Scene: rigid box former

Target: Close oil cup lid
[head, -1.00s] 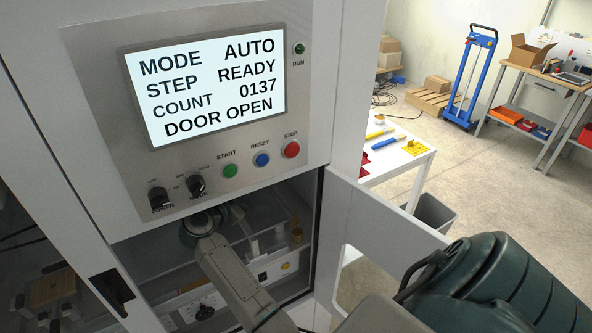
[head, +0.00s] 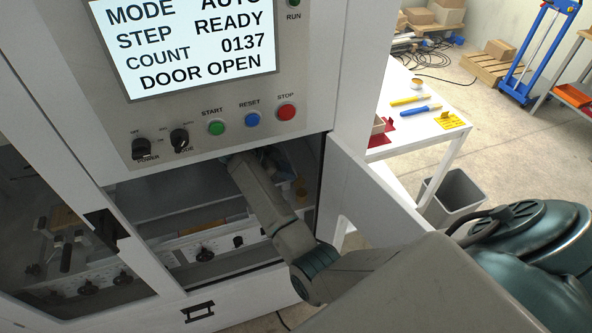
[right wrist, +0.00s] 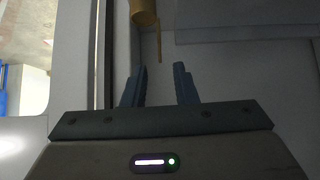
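The brass-coloured oil cup (right wrist: 145,12) is at the top of the right wrist view, cut off by its upper edge. A thin brass strip, which looks like its lid (right wrist: 158,46), stands edge-on beside and below it. My right gripper (right wrist: 157,78) is open, with its two dark blue fingers apart and nothing between them. The fingertips are just short of the strip, which lines up with the gap between them. In the head view my right arm reaches into the machine's open bay, and its gripper is mostly hidden there. My left gripper is not in view.
The control panel (head: 190,165) overhangs the bay. The open white door (head: 360,190) stands close to the right of my arm. A rail with several black knobs (head: 205,254) runs low in the bay. A white table (head: 445,97) and grey bin (head: 452,190) stand farther right.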

